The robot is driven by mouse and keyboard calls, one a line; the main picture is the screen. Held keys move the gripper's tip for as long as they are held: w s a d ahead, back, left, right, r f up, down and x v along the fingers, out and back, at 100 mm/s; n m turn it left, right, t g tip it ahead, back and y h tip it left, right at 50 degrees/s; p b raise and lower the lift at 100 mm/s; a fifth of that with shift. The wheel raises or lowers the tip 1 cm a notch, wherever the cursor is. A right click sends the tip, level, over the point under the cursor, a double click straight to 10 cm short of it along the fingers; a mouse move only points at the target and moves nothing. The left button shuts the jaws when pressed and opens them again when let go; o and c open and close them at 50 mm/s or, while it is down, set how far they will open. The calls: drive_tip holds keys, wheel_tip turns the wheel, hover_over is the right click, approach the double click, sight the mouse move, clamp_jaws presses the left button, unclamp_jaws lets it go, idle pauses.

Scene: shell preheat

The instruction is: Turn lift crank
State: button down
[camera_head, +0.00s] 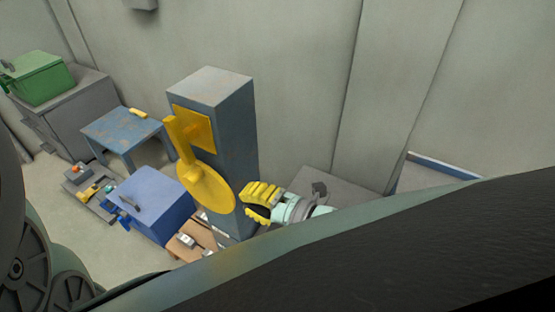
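A yellow lift crank (208,190) is mounted on the front of a tall grey-blue pillar (232,115). It shows as a round disc with a bar (180,140) rising at its upper left, in front of a square yellow plate (205,128). My gripper (251,203), with yellow fingers and a pale green wrist, is just right of the disc, pointing left. A narrow gap seems to part the fingers from the disc's right edge; contact cannot be told. The finger opening is too small and turned away to read.
A blue table (122,128), a blue box (155,200) and a green case (38,80) on a grey cabinet stand left. Small items lie on a low brown surface (180,250) below the crank. A grey block (345,190) is behind my wrist. Walls close off the back.

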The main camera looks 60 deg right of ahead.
sight(190, 176)
drive_tip(key=w+p, duration=0.1)
drive_tip(key=w, duration=0.3)
drive_tip(key=w+f+p, duration=0.1)
drive_tip(key=w, duration=0.3)
drive_tip(key=w+a+p, duration=0.1)
drive_tip(key=w, duration=0.3)
drive_tip(key=shift+w+f, duration=0.2)
drive_tip(key=shift+f, duration=0.2)
drive_tip(key=shift+w+f, duration=0.25)
drive_tip(key=shift+w, duration=0.35)
drive_tip(key=shift+p, duration=0.3)
drive_tip(key=shift+w+a+r+g+p, duration=0.15)
drive_tip(key=shift+w+a+g+p, duration=0.05)
drive_tip(key=shift+w+g+p, duration=0.25)
drive_tip(key=shift+w+g, duration=0.35)
drive_tip(key=shift+w, duration=0.05)
